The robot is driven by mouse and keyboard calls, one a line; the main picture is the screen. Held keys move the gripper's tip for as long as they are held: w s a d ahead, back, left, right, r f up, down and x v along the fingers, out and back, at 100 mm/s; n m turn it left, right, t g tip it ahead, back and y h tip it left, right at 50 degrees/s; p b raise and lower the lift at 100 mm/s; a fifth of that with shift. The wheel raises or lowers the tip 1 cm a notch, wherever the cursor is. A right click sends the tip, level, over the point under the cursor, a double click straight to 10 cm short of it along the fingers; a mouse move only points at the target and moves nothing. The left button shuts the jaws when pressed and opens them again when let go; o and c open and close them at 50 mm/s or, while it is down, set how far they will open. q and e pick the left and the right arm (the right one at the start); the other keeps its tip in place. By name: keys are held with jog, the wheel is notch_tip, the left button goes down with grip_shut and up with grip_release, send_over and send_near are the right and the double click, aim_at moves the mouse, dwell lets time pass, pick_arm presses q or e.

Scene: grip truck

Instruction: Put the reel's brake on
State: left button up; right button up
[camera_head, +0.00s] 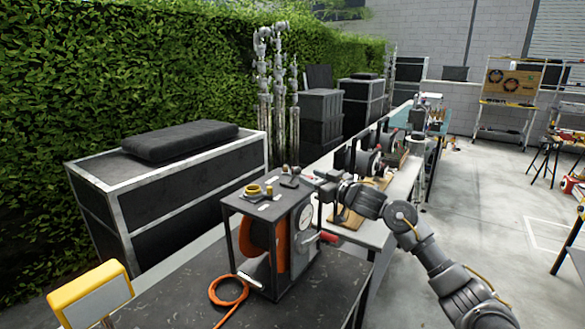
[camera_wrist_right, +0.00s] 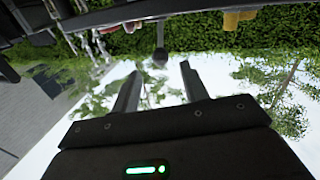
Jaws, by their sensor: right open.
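The reel is a black framed stand (camera_head: 228,200) with a drum of orange cable (camera_head: 258,238). A pale round disc (camera_head: 305,216) and a red handle (camera_head: 328,238) are on its right side. My right gripper (camera_head: 322,183) is beside the stand's upper right corner. In the right wrist view its two fingers are apart, with nothing held. A dark round knob on a thin stem (camera_wrist_right: 160,57) shows between and beyond the fingertips; it may be the brake lever. In the head view my arm hides that spot. My left gripper is not in view.
A yellow roll (camera_head: 251,190) and small items lie on the stand's top. Orange cable (camera_head: 228,291) coils on the dark table (camera_head: 190,300). A yellow-edged box (camera_head: 90,295) stands at the near left. More reels (camera_head: 368,160) line the bench behind. Open floor lies right.

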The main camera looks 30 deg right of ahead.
aim_at(299, 171)
jog(key=p+x, duration=0.2)
jog(key=x, duration=0.6)
jog(key=shift+w+a, duration=0.1)
jog(key=shift+w, duration=0.3)
jog(key=shift+w+a+f, duration=0.1)
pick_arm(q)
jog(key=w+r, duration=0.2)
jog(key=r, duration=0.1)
pick_arm(e)
grip_shut()
